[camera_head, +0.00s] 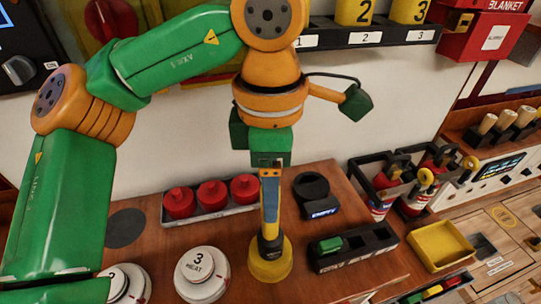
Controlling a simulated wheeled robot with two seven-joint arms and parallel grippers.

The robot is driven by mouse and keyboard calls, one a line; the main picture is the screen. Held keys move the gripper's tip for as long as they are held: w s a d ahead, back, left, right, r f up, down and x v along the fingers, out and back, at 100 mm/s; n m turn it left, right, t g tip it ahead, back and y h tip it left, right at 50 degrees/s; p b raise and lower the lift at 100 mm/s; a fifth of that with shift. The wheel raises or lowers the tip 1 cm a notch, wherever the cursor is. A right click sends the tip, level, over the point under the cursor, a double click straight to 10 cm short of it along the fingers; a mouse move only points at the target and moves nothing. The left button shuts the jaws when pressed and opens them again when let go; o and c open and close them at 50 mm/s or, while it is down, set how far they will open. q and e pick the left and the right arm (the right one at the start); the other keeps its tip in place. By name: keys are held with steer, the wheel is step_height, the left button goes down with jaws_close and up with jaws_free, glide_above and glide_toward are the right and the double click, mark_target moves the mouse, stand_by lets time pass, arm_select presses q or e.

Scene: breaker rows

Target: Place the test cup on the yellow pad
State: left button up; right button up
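My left arm, green and orange, comes in from the left and crosses the view. My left gripper (268,236) points straight down, its fingers seen edge-on as one narrow bar, so their gap is hidden. The fingertips are at the dark top of a round yellow piece (270,266) on the wooden bench. I cannot tell whether this piece is the yellow pad, the test cup or both together, nor whether the fingers grip it. Yellow cups numbered 2 (355,12) and 3 (408,10) stand on the upper shelf. My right gripper is not in view.
Red lidded pots (212,195) stand in a grey tray behind the gripper. A white disc marked 3 HEAT (200,273) is to its left. A black ring holder (311,186) and a black rack (355,247) are to its right, with a yellow tray (440,246) beyond.

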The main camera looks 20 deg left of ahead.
arm_select(q)
step_height(320, 180, up, 9)
steer(key=p, duration=0.4)
steer(key=shift+s+r, duration=0.1)
